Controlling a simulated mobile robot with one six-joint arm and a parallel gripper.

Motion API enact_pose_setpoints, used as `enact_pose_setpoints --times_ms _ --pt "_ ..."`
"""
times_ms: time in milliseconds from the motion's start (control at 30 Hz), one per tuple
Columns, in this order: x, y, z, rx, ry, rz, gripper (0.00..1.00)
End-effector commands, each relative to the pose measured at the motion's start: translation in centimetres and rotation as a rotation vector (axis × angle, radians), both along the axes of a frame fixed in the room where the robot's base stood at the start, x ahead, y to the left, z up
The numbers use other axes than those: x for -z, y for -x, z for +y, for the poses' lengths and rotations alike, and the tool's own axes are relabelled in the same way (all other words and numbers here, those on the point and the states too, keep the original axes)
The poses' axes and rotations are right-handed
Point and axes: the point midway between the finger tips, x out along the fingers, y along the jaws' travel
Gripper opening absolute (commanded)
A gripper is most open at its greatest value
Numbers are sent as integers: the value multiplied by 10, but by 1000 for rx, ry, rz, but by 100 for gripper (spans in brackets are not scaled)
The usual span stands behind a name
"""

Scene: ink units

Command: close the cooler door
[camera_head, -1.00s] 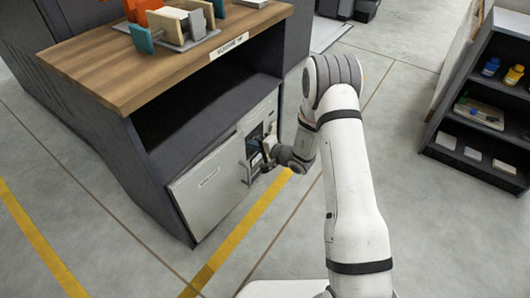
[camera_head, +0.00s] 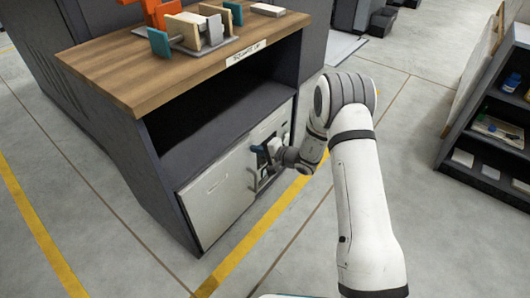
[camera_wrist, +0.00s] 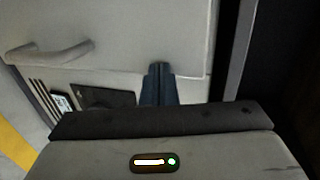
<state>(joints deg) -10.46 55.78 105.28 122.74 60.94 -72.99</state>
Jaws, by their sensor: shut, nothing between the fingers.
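The cooler door (camera_head: 218,198) is a pale grey panel low in the dark cabinet. It looks nearly flush with the front, but I cannot tell whether it is fully shut. Its handle (camera_head: 252,179) is at its right side. In the wrist view the door (camera_wrist: 130,30) fills the top, with the handle (camera_wrist: 50,52) at left. My gripper (camera_head: 258,150) is at the door's right upper edge. Its dark blue fingers (camera_wrist: 159,72) are shut and empty, overlapping the door's edge in the wrist view. I cannot tell whether they touch it.
Right of the door is a fixed panel (camera_head: 276,125), with a small display (camera_wrist: 63,102) beside it in the wrist view. An open shelf is above. The wooden counter (camera_head: 180,72) carries blocks. A dark shelf unit (camera_head: 492,140) stands at right. The floor in front is clear.

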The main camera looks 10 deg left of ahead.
Motion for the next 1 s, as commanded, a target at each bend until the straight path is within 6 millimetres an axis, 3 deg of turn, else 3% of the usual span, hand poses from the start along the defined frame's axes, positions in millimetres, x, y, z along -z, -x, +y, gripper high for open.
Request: enact_pose_setpoints --times_ms 33,467,667,1000 --pt "-4 -8 2 10 -2 -12 0" --pt "-4 -4 4 5 -3 -12 0" --pt "-2 13 -25 -3 -2 -7 0" --pt "-28 51 -88 -5 0 -3 0"
